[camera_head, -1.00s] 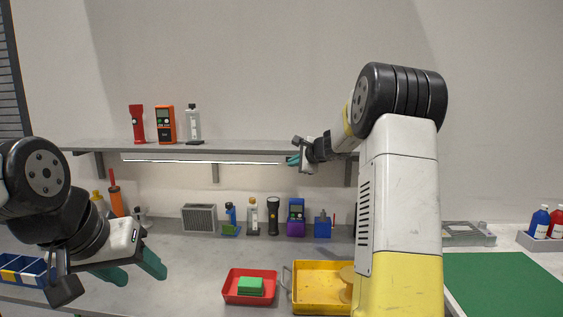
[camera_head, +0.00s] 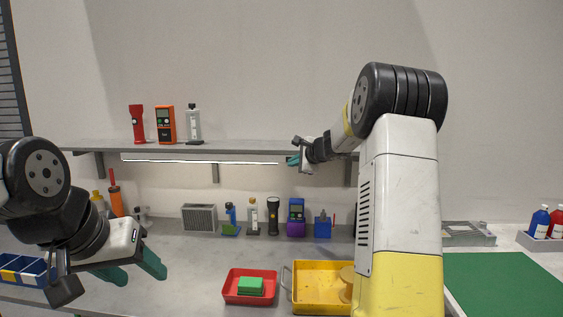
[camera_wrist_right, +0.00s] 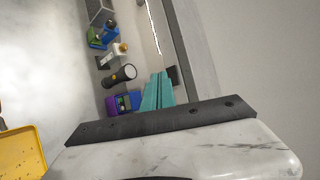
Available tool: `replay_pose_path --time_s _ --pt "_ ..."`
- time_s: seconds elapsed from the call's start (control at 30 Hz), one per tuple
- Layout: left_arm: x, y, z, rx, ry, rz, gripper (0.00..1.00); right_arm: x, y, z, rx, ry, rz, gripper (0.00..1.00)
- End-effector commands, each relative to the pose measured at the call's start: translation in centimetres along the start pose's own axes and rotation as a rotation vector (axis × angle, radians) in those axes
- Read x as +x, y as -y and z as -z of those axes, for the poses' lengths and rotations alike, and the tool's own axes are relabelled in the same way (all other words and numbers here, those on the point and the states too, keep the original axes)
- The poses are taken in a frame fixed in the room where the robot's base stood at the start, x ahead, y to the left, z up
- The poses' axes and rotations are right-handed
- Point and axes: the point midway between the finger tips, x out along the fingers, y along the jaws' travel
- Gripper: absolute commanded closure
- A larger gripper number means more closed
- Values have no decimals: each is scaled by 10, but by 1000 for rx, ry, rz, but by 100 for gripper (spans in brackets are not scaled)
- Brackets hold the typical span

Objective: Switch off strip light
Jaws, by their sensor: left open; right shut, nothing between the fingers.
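The strip light (camera_head: 200,158) is a long thin white bar under the front of the shelf. It looks lit, and its near end also shows in the right wrist view (camera_wrist_right: 152,28). My right gripper (camera_head: 292,160) is shut and empty at the right end of the strip light. In the right wrist view its teal fingertips (camera_wrist_right: 158,84) are together beside a small dark block (camera_wrist_right: 173,76) under the shelf edge. I cannot tell whether they touch it. My left gripper (camera_head: 138,270) is open and empty, low at the left above the bench.
The shelf (camera_head: 250,147) carries a red flashlight (camera_head: 137,124), an orange meter (camera_head: 166,125) and a white bottle (camera_head: 193,124). Several tools and bottles stand along the bench's back. A red tray (camera_head: 232,297) and a yellow tray (camera_head: 318,306) lie in front.

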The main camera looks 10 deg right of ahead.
Motion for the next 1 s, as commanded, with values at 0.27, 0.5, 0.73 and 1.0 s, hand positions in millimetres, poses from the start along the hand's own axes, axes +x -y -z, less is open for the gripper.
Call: replay_pose_path --time_s 0.27,0.5,0.73,1.0 --pt "0 0 0 0 0 0 47 0 0 0 0 0 0 100" --pt "0 0 0 0 0 0 47 0 0 0 0 0 0 100" --pt "0 0 0 0 0 0 47 0 0 0 0 0 0 100" --pt "0 0 0 0 0 0 47 6 4 4 1 0 -1 100"
